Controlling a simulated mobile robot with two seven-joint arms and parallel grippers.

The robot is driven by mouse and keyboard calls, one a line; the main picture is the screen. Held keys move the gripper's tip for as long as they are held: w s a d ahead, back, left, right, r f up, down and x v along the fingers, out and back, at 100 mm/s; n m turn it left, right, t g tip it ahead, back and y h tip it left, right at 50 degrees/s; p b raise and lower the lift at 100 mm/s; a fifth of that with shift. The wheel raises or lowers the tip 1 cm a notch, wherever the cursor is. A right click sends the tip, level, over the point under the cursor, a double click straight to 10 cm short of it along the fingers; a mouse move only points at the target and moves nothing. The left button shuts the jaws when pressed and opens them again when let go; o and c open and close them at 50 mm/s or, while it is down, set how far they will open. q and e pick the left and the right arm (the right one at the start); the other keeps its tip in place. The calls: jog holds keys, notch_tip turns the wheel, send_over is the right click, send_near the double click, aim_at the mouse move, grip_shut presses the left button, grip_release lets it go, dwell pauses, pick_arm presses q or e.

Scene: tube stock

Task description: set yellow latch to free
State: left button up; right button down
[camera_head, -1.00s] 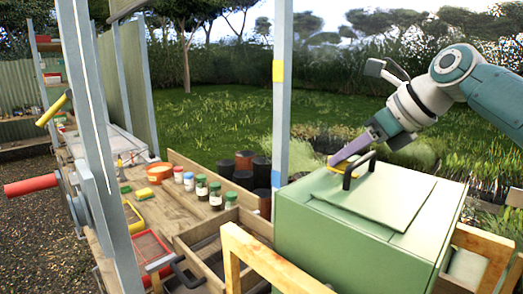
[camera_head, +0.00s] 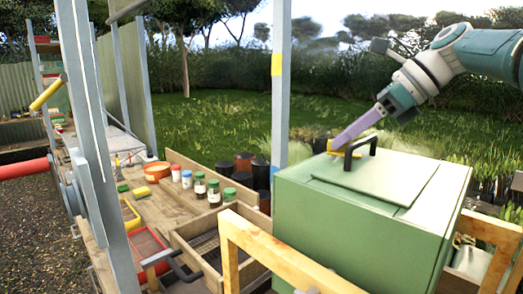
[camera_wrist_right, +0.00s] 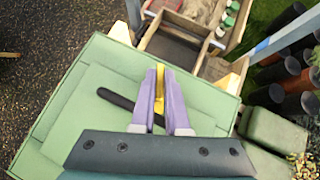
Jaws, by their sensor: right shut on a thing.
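The yellow latch (camera_head: 335,147) sits at the edge of the lid on top of the green box (camera_head: 350,235), beside a black bar handle (camera_head: 354,157). My right gripper (camera_head: 341,143) has its purple fingers shut on the latch, reaching down from the upper right. In the right wrist view the latch (camera_wrist_right: 160,80) stands upright between the two fingers (camera_wrist_right: 161,78), which hide part of it. The black handle (camera_wrist_right: 116,99) partly shows to their left. The lid lies flat on the box. My left gripper is not in view.
A wooden bench (camera_head: 165,210) with jars (camera_head: 200,186) and trays lies left of the box. A grey post (camera_head: 280,100) with a yellow band rises behind the box. A wooden frame (camera_head: 262,244) stands in front. Dark pots (camera_head: 243,162) stand by the post.

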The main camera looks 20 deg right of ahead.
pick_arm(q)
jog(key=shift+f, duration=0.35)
pick_arm(e)
jog(key=shift+s+d, duration=0.1)
jog(key=c, duration=0.9)
grip_release()
jog(key=shift+r, duration=0.15)
jog(key=shift+s+d+r, duration=0.15)
jog(key=shift+r, duration=0.05)
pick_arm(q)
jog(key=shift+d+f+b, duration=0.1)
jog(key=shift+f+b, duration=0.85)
pick_arm(e)
jog(key=v, duration=0.9)
jog(key=shift+s+d, duration=0.1)
